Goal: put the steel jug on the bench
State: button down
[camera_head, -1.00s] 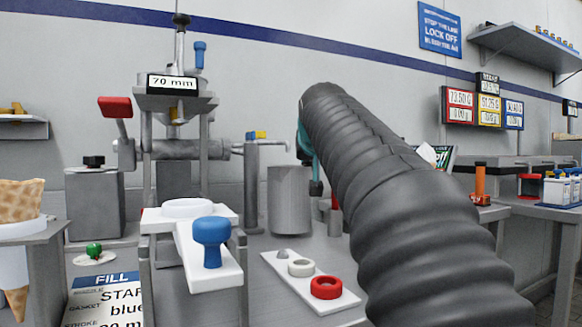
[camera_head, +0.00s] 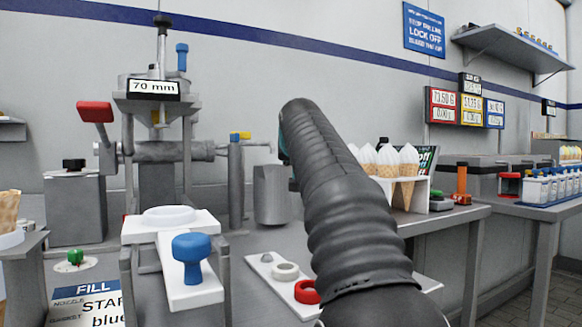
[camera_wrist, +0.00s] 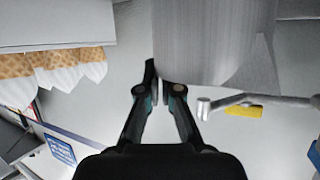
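The steel jug (camera_head: 271,194) is a plain grey cylinder, roughly upright, just left of my black arm in the head view. Whether its base touches the grey bench (camera_head: 240,290) behind and below it is unclear. In the wrist view the jug (camera_wrist: 215,40) fills the top middle, close up. My gripper (camera_wrist: 163,85) has its two dark fingers close together at the jug's left edge, one outside it and one partly hidden by it. It appears shut on the jug's wall. In the head view the fingers are mostly hidden behind my arm.
A filling machine with a blue knob (camera_head: 191,258) and red lever (camera_head: 95,112) stands left. A white plate with a red ring (camera_head: 307,292) lies in front. A rack of cones (camera_head: 408,178) stands right on another grey top (camera_head: 445,218).

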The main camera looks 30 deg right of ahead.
jog(key=shift+f+b, duration=0.4)
jog(key=shift+f, duration=0.3)
jog(key=c, duration=1.3)
grip_release()
jog(key=shift+s+r, duration=0.1)
jog(key=shift+r, duration=0.1)
jog(key=v, duration=1.1)
jog(key=shift+s+a+r, duration=0.1)
jog(key=shift+s+a, duration=0.05)
jog(key=shift+s, duration=0.15)
